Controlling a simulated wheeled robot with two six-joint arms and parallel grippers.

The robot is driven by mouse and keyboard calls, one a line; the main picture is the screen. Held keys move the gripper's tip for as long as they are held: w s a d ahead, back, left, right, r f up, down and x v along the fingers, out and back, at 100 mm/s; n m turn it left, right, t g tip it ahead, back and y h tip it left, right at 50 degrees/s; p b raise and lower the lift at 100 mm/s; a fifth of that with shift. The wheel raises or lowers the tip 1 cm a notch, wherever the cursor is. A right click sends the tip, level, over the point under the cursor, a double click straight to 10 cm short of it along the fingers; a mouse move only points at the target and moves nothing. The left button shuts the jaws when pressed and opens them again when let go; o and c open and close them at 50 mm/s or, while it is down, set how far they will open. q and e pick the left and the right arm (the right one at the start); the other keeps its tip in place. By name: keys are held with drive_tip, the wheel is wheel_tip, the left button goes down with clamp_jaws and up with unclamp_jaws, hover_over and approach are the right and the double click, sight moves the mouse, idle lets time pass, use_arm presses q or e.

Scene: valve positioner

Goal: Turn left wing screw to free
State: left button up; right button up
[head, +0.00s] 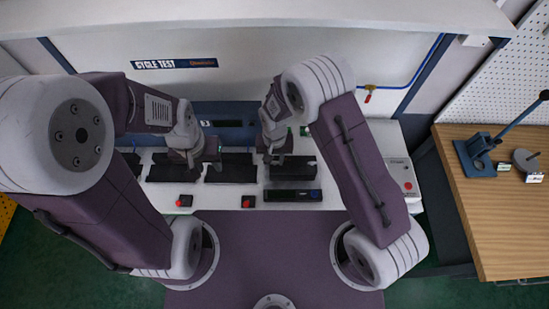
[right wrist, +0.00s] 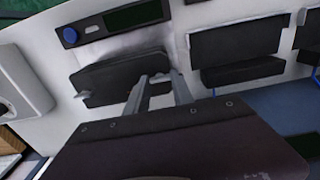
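The wing screw cannot be made out in either view. Black fixtures stand in a row on the white bench (head: 160,200). My left gripper (head: 205,168) is over the black fixture (head: 231,170) left of centre; its fingers are too small to read. My right gripper (head: 274,158) is at the back edge of the right black fixture (head: 290,171). In the right wrist view its two grey fingers (right wrist: 160,88) stand apart, at the edge of a black block (right wrist: 118,78). A small grey lever (right wrist: 81,95) sticks out from that block's other end.
Red buttons (head: 185,201) sit along the bench front beside a dark display unit (head: 292,195). A control box (head: 403,176) with a red button is at the right end. A wooden table (head: 490,215) with a blue press (head: 478,155) stands further right.

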clamp_jaws()
drive_tip(key=shift+n, duration=0.3)
drive_tip(key=n+b, duration=0.1)
drive_tip(key=n, duration=0.2)
drive_tip(key=shift+n, duration=0.4)
drive_tip(key=n, duration=0.4)
drive_tip(key=shift+n, duration=0.3)
drive_tip(key=n+b, duration=0.1)
drive_tip(key=n, duration=0.3)
drive_tip(key=shift+a+r+n, duration=0.1)
drive_tip(key=shift+n, duration=2.3)
